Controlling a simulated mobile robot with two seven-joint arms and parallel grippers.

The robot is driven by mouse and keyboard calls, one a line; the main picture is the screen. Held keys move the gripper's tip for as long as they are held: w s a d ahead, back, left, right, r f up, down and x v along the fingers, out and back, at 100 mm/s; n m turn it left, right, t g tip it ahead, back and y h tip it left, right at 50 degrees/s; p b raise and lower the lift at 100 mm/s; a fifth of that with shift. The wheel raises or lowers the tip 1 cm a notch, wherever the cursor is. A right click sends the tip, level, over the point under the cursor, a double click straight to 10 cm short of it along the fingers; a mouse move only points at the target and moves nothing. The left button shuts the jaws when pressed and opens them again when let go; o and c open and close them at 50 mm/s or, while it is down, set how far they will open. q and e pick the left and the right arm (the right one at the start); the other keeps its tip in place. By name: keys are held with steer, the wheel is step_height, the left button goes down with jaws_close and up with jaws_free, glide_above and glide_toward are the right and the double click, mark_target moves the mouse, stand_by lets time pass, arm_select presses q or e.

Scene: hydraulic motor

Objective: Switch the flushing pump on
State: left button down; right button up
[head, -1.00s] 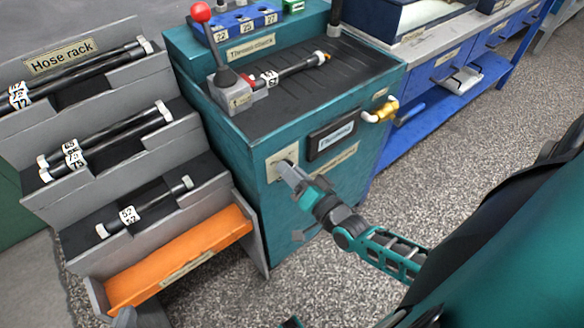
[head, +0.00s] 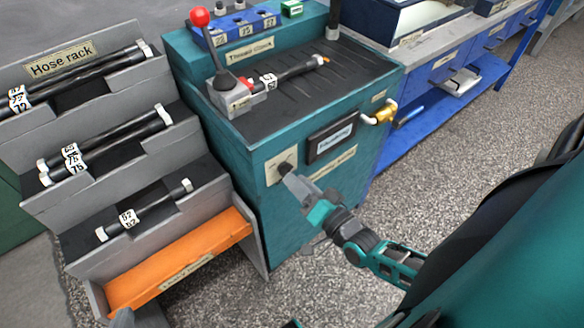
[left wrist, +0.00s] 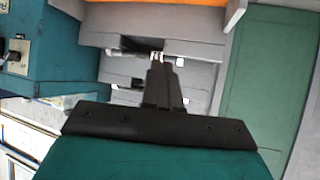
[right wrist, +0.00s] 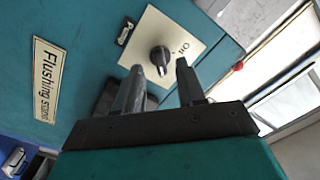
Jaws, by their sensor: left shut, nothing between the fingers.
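The pump switch is a round black knob on a cream plate on the front of the teal stand. It shows in the head view (head: 285,167) and in the right wrist view (right wrist: 160,58), where "On" is printed beside it. I cannot tell surely where its pointer stands. My right gripper (head: 289,180) is just in front of the knob. In the right wrist view my right gripper (right wrist: 160,67) has its fingers apart, empty, with the knob beyond the gap. My left gripper (left wrist: 157,60) is shut and empty in the left wrist view, facing the hose rack.
The grey hose rack (head: 107,187) with several black hoses and an orange tray (head: 180,262) stands left of the teal stand (head: 225,120). A brass tap (head: 380,113) juts from the front. Speckled floor is clear at right.

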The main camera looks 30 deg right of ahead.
arm_select(q)
steer(key=shift+s+a+f+p, duration=0.15)
steer(key=shift+s+a+p, duration=0.1)
steer(key=shift+s+p, duration=0.1)
arm_select(e)
steer(key=s, duration=0.9)
steer(key=shift+s+d, duration=0.3)
steer(key=shift+d, duration=0.05)
arm_select(q)
steer(key=shift+w+d, duration=0.1)
